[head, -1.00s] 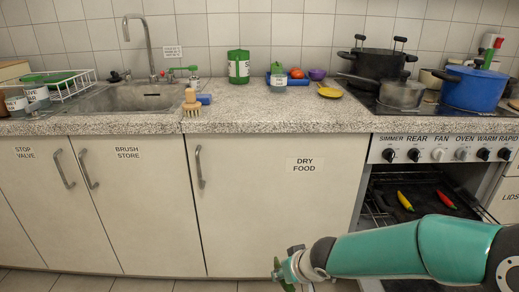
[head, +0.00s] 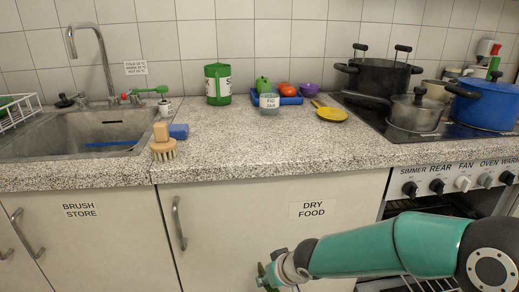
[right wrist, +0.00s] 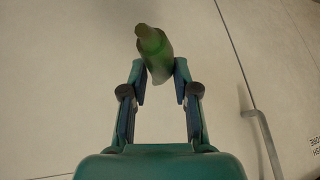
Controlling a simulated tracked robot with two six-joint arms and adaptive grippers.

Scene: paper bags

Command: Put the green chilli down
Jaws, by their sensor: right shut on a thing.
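The green chilli (right wrist: 155,52) is between the fingertips of my right gripper (right wrist: 158,78) in the right wrist view, and its upper part sticks out beyond them. In the head view my right gripper (head: 270,278) is at the bottom, in front of the DRY FOOD cupboard door and below the counter edge. Only a little green shows at its tip there. My right gripper is shut on the chilli. My left gripper is in neither view.
The speckled counter (head: 240,150) has free room in front of the blue tray (head: 290,100). The tray holds a green pepper (head: 263,85) and a tomato (head: 285,89). A jar (head: 269,103) stands before it, a yellow spoon rest (head: 331,114) beside it. Pots stand on the hob at right.

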